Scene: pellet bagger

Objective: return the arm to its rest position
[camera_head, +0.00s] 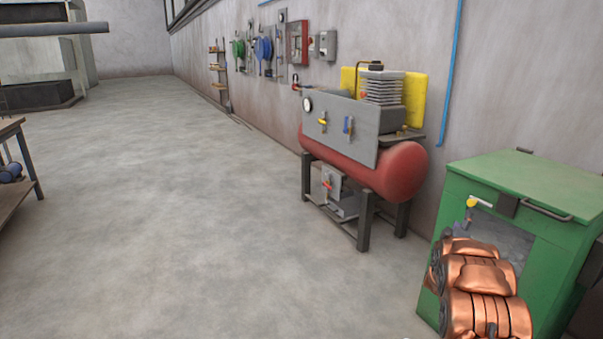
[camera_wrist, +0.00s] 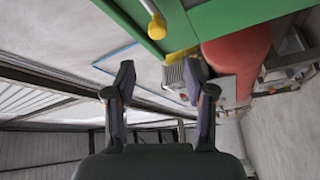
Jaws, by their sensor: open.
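My arm (camera_head: 475,285) shows as copper-coloured links at the bottom right of the head view, bent and bunched in front of the green cabinet (camera_head: 525,180). Whether it touches the cabinet cannot be told. My gripper (camera_wrist: 160,80) shows in the wrist view with its two dark fingers apart and nothing between them. It is hidden in the head view. The wrist view is strongly rotated, with the green cabinet (camera_wrist: 240,14) along its top edge and roof beams at the lower left.
A lever with a yellow knob (camera_head: 471,202) is on the cabinet front; it shows in the wrist view (camera_wrist: 157,28). A red compressor tank (camera_head: 400,170) stands left of the cabinet by the wall. A table (camera_head: 12,170) is at the far left. The floor between is clear.

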